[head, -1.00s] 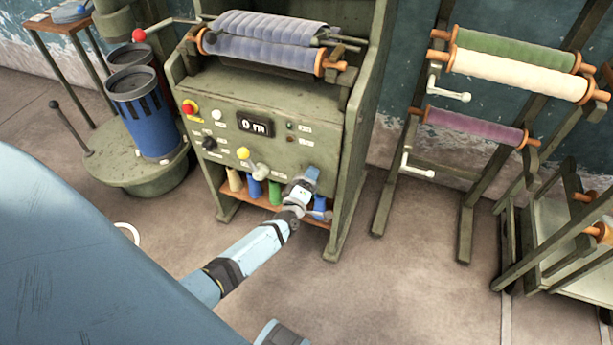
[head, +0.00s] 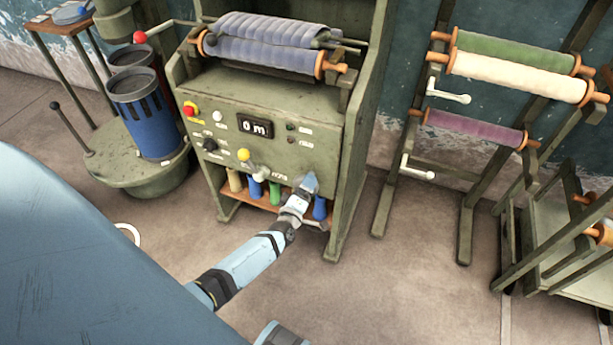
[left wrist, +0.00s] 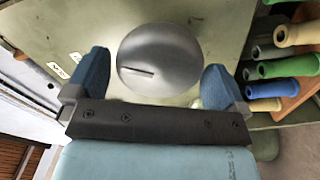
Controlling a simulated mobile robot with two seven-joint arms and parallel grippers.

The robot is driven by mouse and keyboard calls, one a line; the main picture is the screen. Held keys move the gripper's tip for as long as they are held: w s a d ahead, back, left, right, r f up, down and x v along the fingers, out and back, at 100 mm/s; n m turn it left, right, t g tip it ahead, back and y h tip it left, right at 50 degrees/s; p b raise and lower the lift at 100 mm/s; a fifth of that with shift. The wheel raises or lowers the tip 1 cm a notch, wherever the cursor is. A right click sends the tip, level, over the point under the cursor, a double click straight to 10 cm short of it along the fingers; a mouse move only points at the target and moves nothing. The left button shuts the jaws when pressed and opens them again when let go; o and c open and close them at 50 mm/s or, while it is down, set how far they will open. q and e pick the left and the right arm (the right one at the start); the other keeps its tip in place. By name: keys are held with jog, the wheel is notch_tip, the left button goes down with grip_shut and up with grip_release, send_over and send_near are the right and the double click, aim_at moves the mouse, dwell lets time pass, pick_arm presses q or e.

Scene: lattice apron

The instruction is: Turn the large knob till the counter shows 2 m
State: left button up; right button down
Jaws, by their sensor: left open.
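The counter (head: 255,125) on the green machine panel reads "0 m". My left gripper (head: 311,183) is at the lower right of the panel in the head view, where it hides what lies in front of it. In the left wrist view the large knob (left wrist: 160,58) is a round grey disc with a dark slot. The open left gripper (left wrist: 157,64) has its blue fingers on either side of the knob, with visible gaps; whether it is level with the knob in depth is unclear. My right gripper is out of view.
Below the panel stands a shelf of coloured spools; the blue spool (head: 320,207) is close beside my left gripper. A pale knob (head: 261,172) and a yellow button (head: 243,154) are left of it. A rack of fabric rolls (head: 515,75) stands at right.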

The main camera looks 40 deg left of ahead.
pick_arm(q)
jog(key=p+v, duration=0.1)
jog(key=v, duration=1)
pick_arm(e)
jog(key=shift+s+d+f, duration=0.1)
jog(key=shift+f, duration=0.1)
pick_arm(q)
jog(key=shift+w+a, duration=0.1)
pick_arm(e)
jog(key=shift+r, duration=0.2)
